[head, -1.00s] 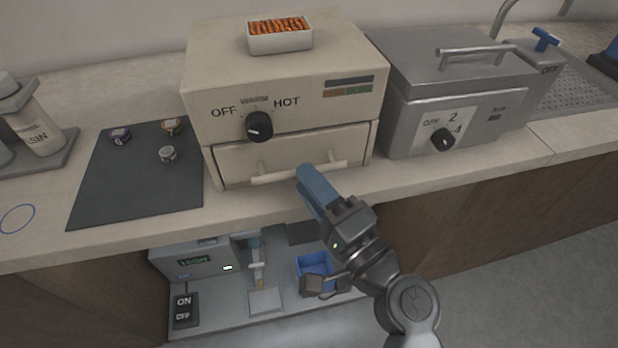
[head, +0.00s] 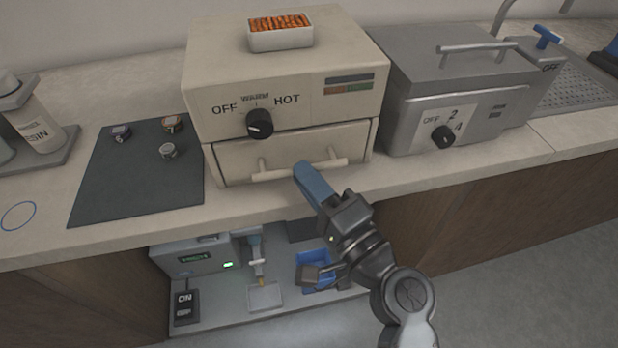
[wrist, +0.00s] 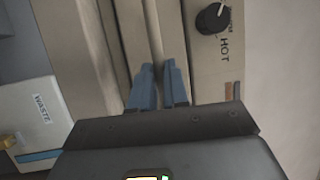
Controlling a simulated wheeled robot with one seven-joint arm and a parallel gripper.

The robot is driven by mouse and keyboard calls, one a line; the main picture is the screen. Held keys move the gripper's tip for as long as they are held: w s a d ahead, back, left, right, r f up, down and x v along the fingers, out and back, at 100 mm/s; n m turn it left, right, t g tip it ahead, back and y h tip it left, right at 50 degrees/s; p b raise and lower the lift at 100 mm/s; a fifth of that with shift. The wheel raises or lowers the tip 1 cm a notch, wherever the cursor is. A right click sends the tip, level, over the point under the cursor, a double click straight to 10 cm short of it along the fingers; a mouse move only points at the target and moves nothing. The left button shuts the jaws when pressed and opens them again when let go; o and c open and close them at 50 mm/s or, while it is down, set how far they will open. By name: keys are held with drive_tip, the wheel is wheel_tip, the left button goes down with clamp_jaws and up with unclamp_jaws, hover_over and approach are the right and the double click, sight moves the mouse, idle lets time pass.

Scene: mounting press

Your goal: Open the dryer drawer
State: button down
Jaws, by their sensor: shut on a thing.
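The dryer (head: 230,72) is a beige box on the counter with a black knob (head: 260,124) between OFF and HOT. Its drawer (head: 230,160) sits below the knob, with its front close to the dryer's face. A pale bar handle (head: 275,174) runs across the drawer front. My gripper (head: 302,168) reaches the handle near its middle from the front right. In the wrist view, the blue fingers (wrist: 160,85) stand on both sides of the handle bar (wrist: 153,45) and are shut on it.
A grey machine (head: 460,100) with a lid handle stands to the right. A dark mat (head: 135,190) with several small round pieces lies to the left. A tray of orange bits (head: 280,38) sits on top of the dryer. A lower shelf holds a blue bin (head: 312,275).

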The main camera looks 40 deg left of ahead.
idle(0.3)
drive_tip(key=s+d+b, duration=0.3)
drive_tip(key=s+d, duration=0.9)
drive_tip(key=d, duration=0.2)
drive_tip(key=shift+s+d, duration=0.15)
drive_tip(key=shift+d, duration=0.15)
drive_tip(key=c, duration=1.1)
unclamp_jaws()
drive_tip(key=shift+b+v, duration=0.8)
drive_tip(key=shift+v, duration=3.1)
